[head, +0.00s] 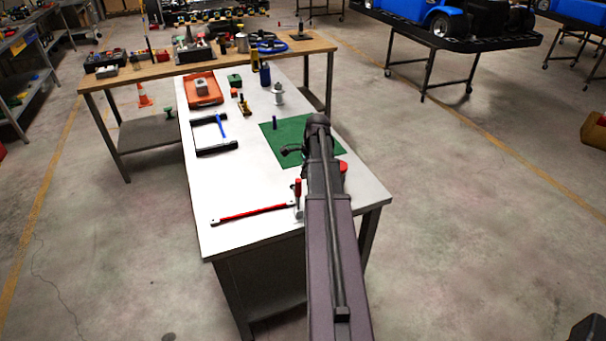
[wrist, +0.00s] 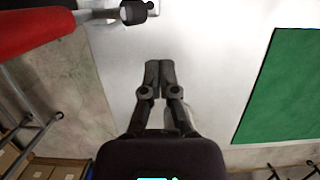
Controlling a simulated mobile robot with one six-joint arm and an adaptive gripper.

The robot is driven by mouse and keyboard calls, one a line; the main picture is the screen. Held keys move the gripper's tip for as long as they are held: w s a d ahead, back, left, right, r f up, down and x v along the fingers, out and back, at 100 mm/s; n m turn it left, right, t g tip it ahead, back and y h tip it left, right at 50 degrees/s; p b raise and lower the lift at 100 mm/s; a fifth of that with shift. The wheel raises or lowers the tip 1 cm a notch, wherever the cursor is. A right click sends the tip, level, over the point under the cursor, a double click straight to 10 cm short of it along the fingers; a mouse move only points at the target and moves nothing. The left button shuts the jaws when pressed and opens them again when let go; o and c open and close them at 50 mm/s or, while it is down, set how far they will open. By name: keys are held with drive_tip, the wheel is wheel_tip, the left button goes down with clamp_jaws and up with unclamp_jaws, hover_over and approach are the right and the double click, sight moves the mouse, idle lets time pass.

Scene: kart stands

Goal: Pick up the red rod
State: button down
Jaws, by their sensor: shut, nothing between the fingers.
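A long thin red rod (head: 252,213) with pale ends lies flat near the front edge of the white table (head: 225,180) in the head view. A short upright red piece (head: 297,188) stands by its right end. In the wrist view, a large red shape (wrist: 35,30) fills the upper left; I cannot tell which red thing it is. My gripper (wrist: 160,68) is shut and empty over the white tabletop, with the fingertips together. In the head view my arm hides most of the gripper and part of the table.
A green mat (head: 282,137) lies on the table, and also shows in the wrist view (wrist: 285,90). A black-handled frame (head: 216,150), an orange tray (head: 203,92) and a blue bottle (head: 265,75) stand further back.

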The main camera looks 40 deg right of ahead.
idle(0.4)
drive_tip(key=w+a+n, duration=0.2)
drive_tip(key=a+n, duration=0.3)
drive_tip(key=a, duration=0.5)
drive_tip(key=w+a+n, duration=0.2)
drive_tip(key=a+n, duration=0.3)
drive_tip(key=a, duration=0.5)
drive_tip(key=s+a+n+h, duration=0.1)
drive_tip(key=s+a+n, duration=0.1)
drive_tip(key=a+n, duration=0.2)
drive_tip(key=s+a+n, duration=0.2)
drive_tip(key=a+n, duration=0.2)
drive_tip(key=a, duration=0.6)
drive_tip(key=s+a+n+g+h, duration=0.1)
drive_tip(key=s+a+n, duration=0.2)
drive_tip(key=a, duration=0.5)
drive_tip(key=shift+f+n+h, duration=0.3)
drive_tip(key=shift+n, duration=0.4)
drive_tip(key=shift+a, duration=0.2)
